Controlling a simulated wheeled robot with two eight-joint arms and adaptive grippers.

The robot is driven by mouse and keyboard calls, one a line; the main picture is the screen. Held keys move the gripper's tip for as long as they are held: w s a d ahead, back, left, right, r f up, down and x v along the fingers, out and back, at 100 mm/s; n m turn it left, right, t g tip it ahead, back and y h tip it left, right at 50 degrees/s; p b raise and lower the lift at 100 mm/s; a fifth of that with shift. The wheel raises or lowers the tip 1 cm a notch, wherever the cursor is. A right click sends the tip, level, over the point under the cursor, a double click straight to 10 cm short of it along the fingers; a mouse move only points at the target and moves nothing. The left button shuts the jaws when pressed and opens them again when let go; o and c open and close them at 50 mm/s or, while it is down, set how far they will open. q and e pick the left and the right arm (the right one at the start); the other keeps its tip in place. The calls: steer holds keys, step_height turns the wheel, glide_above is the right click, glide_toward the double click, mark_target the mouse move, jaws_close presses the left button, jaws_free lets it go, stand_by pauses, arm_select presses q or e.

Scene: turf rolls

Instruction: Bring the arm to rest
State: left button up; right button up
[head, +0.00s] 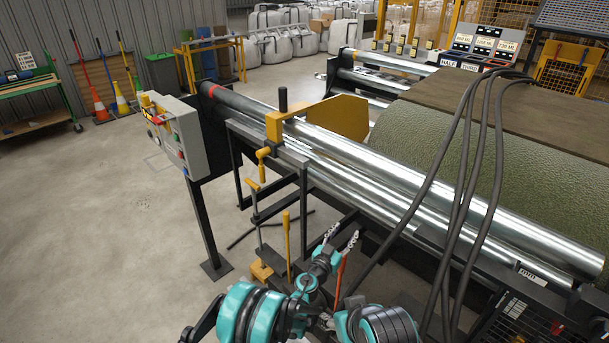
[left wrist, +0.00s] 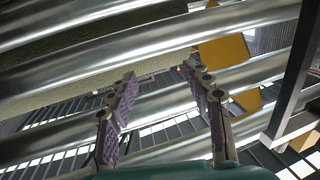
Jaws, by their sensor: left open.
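My left gripper (head: 341,238) shows at the bottom middle of the head view, in front of the roller frame. Its two fingers are spread apart with nothing between them. In the left wrist view the fingers of the left gripper (left wrist: 168,105) are also apart, with shiny metal rollers (left wrist: 150,55) behind them. The teal and black links of my arm fill the bottom of the head view. I cannot make out my right gripper in either view.
Long metal rollers (head: 400,185) run across the machine beside a green turf roll (head: 420,132). Black cables (head: 455,180) hang at the right. A grey control box (head: 178,135) stands on a post at the left. The concrete floor (head: 90,230) at left is clear.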

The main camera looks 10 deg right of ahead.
arm_select(q)
steer(key=w+a+r+n+t+y, duration=0.2)
steer(key=w+a+r+y, duration=0.1)
steer(key=a+r, duration=0.4)
steer(key=w+a+r+n+t+y, duration=0.2)
steer(key=w+a+r, duration=0.1)
steer(key=a+r, duration=0.4)
steer(key=s+a+r+n+y, duration=0.2)
steer(key=a+r+y, duration=0.15)
steer(key=a, duration=0.65)
steer(key=s+a+r+n+y, duration=0.25)
steer(key=a+r, duration=0.25)
steer(key=a, duration=0.5)
steer(key=s+a+f+n+g+y, duration=0.1)
steer(key=s+a+g+y, duration=0.35)
steer(key=s+a, duration=0.95)
steer(key=s+f+g+h, duration=0.1)
steer(key=s+f, duration=0.3)
steer(key=s, duration=0.6)
steer(key=s+a+f+g+h, duration=0.1)
steer(key=s+f+g, duration=0.3)
steer(key=s, duration=0.7)
steer(key=shift+s+a+f, duration=0.2)
steer(key=shift+a+f, duration=0.1)
steer(key=shift+f, duration=0.15)
steer(key=shift+h, duration=0.25)
